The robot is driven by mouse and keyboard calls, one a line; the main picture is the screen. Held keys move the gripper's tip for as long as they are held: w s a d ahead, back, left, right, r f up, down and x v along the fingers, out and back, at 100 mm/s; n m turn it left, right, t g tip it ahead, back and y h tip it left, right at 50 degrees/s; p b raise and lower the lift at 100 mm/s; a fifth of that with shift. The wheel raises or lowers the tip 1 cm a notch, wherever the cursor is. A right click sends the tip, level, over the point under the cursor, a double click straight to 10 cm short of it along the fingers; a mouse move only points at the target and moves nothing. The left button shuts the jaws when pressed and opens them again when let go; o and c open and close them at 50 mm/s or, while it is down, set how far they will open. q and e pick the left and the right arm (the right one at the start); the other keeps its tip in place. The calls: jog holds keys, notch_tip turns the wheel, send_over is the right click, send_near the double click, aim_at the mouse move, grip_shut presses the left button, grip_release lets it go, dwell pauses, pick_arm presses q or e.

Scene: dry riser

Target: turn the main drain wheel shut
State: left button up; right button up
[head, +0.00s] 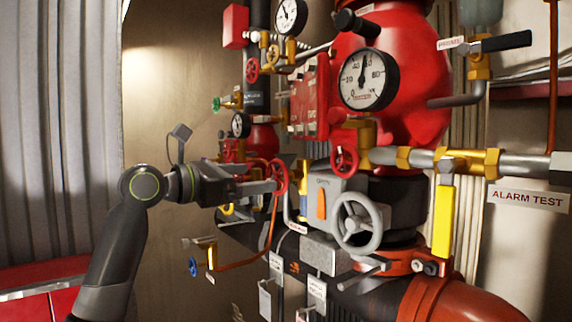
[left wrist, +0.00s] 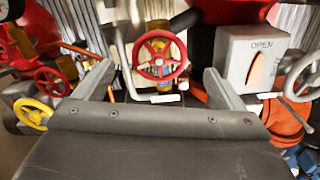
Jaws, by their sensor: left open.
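A red handwheel (head: 279,177) with spokes stands on the riser's pipework, left of the grey OPEN box. I cannot read a label that names it the main drain. My left gripper (head: 268,186) reaches in from the left, its fingertips close to this wheel. In the left wrist view the red wheel (left wrist: 160,57) shows face on, beyond and between the two spread fingers of my left gripper (left wrist: 158,82). The jaws are open and empty. I cannot tell whether a finger touches the rim. My right gripper is not in view.
The grey OPEN box (head: 325,195) with a grey handwheel (head: 360,221) stands to the right. Another red wheel (head: 345,160) is above it. A yellow wheel (left wrist: 33,115) and a red wheel (left wrist: 50,82) lie left of the fingers. A blue wheel (head: 193,266) is below my arm.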

aim_at(274, 172)
pick_arm(q)
jog(key=p+x, duration=0.1)
jog(key=x, duration=0.2)
jog(key=p+x, duration=0.1)
jog(key=x, duration=0.1)
jog(key=shift+w+d+r, duration=0.25)
jog(key=shift+d, duration=0.1)
jog(key=shift+p+x, duration=0.65)
jog(key=shift+x, duration=0.35)
jog(key=shift+w+d+f, duration=0.1)
jog(key=shift+w+d, duration=0.15)
jog(key=shift+d, duration=0.1)
jog(key=shift+w+d+f, duration=0.15)
jog(key=shift+w+d, duration=0.05)
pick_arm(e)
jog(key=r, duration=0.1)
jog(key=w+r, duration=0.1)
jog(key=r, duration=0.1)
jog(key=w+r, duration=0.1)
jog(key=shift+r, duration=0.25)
pick_arm(q)
jog(key=c, duration=1)
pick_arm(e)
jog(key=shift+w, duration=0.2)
